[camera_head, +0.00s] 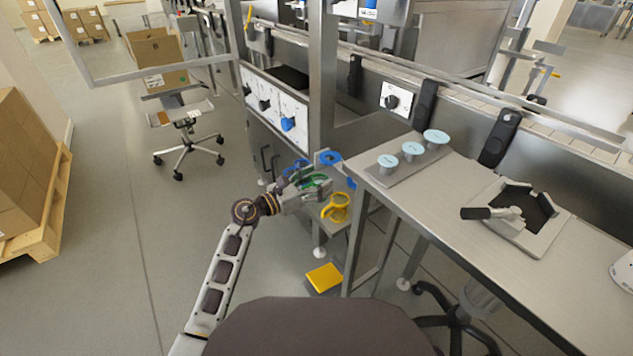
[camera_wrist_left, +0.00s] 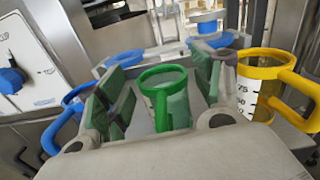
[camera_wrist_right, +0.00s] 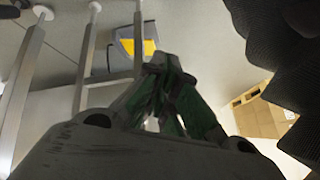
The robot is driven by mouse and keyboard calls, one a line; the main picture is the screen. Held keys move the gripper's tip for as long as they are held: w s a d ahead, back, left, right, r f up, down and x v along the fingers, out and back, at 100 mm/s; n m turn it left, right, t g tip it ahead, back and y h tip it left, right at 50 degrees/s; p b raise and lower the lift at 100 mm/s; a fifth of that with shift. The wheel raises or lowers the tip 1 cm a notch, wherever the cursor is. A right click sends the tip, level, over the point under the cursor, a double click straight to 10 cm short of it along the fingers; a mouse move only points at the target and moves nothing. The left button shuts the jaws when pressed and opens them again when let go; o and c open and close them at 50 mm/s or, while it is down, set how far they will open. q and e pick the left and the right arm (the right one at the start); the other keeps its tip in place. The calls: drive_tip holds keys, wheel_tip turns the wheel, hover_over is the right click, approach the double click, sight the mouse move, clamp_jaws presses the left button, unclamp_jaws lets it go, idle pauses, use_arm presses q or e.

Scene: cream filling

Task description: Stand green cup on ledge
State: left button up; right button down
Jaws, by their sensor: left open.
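The green cup (camera_head: 318,182), a clear measuring cup with a green rim and handle, is at my left gripper (camera_head: 306,187) in the head view. In the left wrist view the cup (camera_wrist_left: 166,80) is between the two green-padded fingers, which are spread on either side. The gap beside the left finger shows; whether the right finger touches is unclear. The gripper hides the cup's base and what is under it. My right gripper (camera_wrist_right: 166,72) shows only in its wrist view, its fingertips close together with nothing visible held.
A yellow cup (camera_head: 338,207) stands close to the right of my left gripper. Blue cups (camera_head: 331,158) are behind and to its left. A steel table (camera_head: 450,200) on the right carries a plate with pale blue-topped pieces (camera_head: 412,149) and a handled press (camera_head: 515,215).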

use_arm(q)
drive_tip(key=shift+r, duration=0.15)
drive_tip(key=shift+s+a, duration=0.4)
drive_tip(key=shift+a, duration=0.2)
drive_tip(key=p+v, duration=0.2)
drive_tip(key=v, duration=0.8)
drive_tip(key=shift+s+a, duration=0.2)
drive_tip(key=shift+s, duration=0.05)
use_arm(e)
drive_tip(key=shift+n+g+h, duration=0.3)
drive_tip(key=shift+g, duration=0.1)
drive_tip(key=shift+w+d+r, duration=0.1)
drive_tip(key=shift+d+r, duration=0.1)
drive_tip(key=shift+r, duration=1.05)
drive_tip(key=shift+d+r, duration=0.2)
drive_tip(key=shift+r, duration=1)
drive_tip(key=shift+s+f, duration=0.35)
drive_tip(key=shift+s, duration=0.05)
